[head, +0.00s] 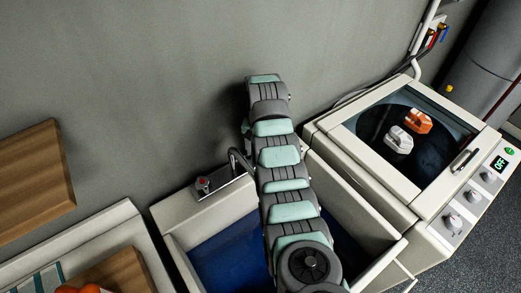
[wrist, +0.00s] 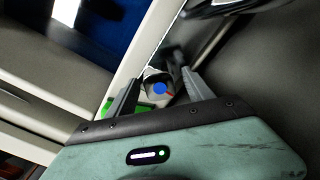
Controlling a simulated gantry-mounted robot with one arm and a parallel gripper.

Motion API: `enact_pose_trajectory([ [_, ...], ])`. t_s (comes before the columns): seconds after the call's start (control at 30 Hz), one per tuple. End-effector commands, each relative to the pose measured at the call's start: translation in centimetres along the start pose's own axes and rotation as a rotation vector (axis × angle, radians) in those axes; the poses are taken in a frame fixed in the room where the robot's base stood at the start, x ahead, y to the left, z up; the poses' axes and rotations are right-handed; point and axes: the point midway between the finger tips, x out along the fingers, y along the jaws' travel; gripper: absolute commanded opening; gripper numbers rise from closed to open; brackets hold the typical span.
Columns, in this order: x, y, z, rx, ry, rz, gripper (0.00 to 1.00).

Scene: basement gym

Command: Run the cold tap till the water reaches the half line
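The cold tap's knob (wrist: 160,88), pale with a blue disc and a small red mark, shows in the wrist view. My gripper (wrist: 163,72) is open, with one finger on each side of the knob; I see no clear contact. In the head view my arm hides the gripper and this knob. A tap knob with a red top (head: 203,185) stands on the sink's back ledge, left of my arm. The sink (head: 182,212) has deep blue inside, partly behind my arm. I cannot make out a half line, the water level or a running stream.
A washing machine (head: 420,195) with a dark glass lid stands right of the sink, its display reading OFF. Orange and white objects show through the lid. A wooden shelf (head: 30,185) is at the left. A dark curved spout (head: 238,160) rises beside my arm.

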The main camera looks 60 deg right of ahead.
Motion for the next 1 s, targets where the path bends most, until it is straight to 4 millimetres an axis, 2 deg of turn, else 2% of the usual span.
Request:
enact_pose_trajectory([
  [0.37,-0.3,0.0,-0.1,0.001,0.002,0.000,0.66],
  [0.53,-2.7,0.0,-0.1,0.002,0.004,-0.001,0.66],
  [0.7,-7.2,-0.2,0.0,-0.001,0.002,0.001,0.66],
  [0.8,-8.9,-0.2,0.1,-0.001,0.000,0.000,0.66],
  [1.0,-10.3,0.0,0.0,0.000,0.001,0.001,0.66],
])
